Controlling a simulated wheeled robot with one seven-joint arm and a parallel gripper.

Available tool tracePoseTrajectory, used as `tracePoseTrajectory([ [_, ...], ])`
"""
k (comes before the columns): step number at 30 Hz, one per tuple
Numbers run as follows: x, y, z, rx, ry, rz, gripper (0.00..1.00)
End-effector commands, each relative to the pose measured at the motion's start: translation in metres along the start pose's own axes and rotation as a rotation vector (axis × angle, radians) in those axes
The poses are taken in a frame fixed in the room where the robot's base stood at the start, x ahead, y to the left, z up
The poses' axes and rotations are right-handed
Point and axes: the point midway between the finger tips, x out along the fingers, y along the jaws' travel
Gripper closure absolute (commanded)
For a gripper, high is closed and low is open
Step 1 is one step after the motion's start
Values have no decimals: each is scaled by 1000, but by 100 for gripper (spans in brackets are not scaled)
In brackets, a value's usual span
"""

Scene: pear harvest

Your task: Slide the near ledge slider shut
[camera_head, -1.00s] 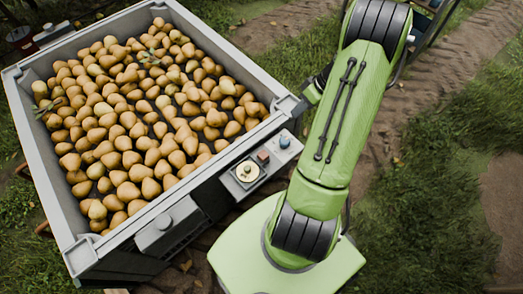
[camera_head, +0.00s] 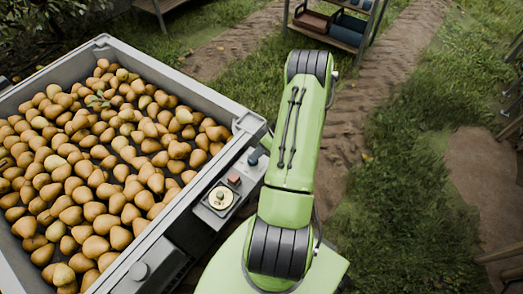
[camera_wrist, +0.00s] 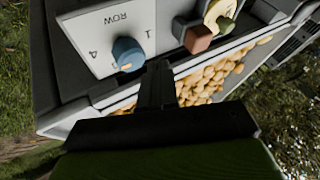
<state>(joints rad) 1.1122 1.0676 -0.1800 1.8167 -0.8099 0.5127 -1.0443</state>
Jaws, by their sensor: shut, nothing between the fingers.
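The slider appears to be the grey cover with a round knob (camera_head: 140,270) on the near ledge of the pear crate (camera_head: 184,82), at the lower left of the head view. A dark area lies to its right; I cannot tell how far open the slider stands. My gripper (camera_wrist: 157,68) is shut and empty in the wrist view. Its fingertips appear over the control panel, close to a blue knob (camera_wrist: 127,53) and a reddish block (camera_wrist: 197,40); I cannot tell whether they touch. In the head view my green arm hides the gripper. The slider is not identifiable in the wrist view.
The ledge panel also carries a cream dial (camera_head: 221,197), beside the reddish block and blue knob. Pears (camera_head: 105,165) fill the crate. A shelf rack (camera_head: 340,25) with trays stands at the top. Grass (camera_head: 400,170) and a dirt track are open to the right.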

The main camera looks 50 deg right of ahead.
Motion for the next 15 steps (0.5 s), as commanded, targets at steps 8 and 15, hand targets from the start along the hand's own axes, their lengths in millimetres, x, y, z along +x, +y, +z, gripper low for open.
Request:
tracePoseTrajectory([
  [8,46,-19,1,1,-2,-1,100],
  [15,53,-35,0,0,-1,1,100],
])
